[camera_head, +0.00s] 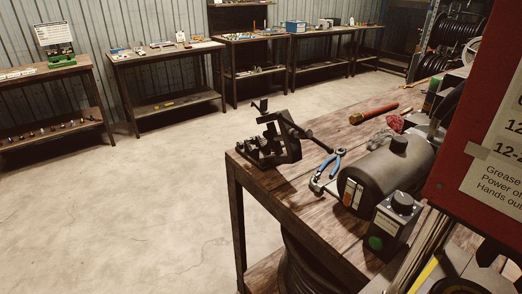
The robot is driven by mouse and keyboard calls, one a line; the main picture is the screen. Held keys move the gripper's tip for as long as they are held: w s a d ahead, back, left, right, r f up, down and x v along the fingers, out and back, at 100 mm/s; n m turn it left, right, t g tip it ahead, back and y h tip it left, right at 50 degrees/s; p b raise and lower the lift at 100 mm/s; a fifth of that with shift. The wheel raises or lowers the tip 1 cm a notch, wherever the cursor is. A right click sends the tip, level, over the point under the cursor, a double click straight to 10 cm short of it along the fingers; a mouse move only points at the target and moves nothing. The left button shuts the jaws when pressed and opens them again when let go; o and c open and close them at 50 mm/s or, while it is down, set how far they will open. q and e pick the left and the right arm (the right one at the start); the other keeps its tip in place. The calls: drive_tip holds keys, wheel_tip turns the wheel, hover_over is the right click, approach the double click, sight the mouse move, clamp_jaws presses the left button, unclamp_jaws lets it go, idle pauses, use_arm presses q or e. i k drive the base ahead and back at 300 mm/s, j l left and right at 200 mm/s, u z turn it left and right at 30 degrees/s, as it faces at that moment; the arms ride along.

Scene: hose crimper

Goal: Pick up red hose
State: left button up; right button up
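A short red hose (376,113) lies on the wooden workbench (321,212), toward its far side. Its left end looks brass-coloured. Neither of my grippers shows in the head view, so I cannot tell whether they are open or shut.
A black bench tool (275,143) stands at the bench's left corner. Blue-handled pliers (329,164), a dark cylindrical machine (391,169), a control box (394,226) and a bunched red cloth (395,123) are also there. A red sign panel (462,140) blocks the right side. Open floor (130,215) lies left.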

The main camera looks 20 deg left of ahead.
sight(366, 115)
drive_tip(key=j+u, duration=0.3)
drive_tip(key=i+j+u, duration=0.45)
drive_tip(key=j, duration=0.2)
drive_tip(key=i+j+u, duration=0.85)
drive_tip(key=i, duration=0.15)
drive_tip(key=i+z, duration=0.1)
drive_tip(key=i, duration=0.35)
drive_tip(key=i+j+z, duration=0.1)
drive_tip(key=i, duration=0.4)
drive_tip(key=i+j+z, duration=0.15)
drive_tip(key=i, duration=0.3)
drive_tip(key=i+l+z, duration=0.25)
drive_tip(key=z, duration=0.2)
drive_tip(key=i+l+z, duration=0.1)
drive_tip(key=i+z, duration=0.6)
drive_tip(key=z, duration=0.15)
drive_tip(key=i+z, duration=0.45)
drive_tip(key=i+j+z, duration=0.2)
drive_tip(key=z, duration=0.2)
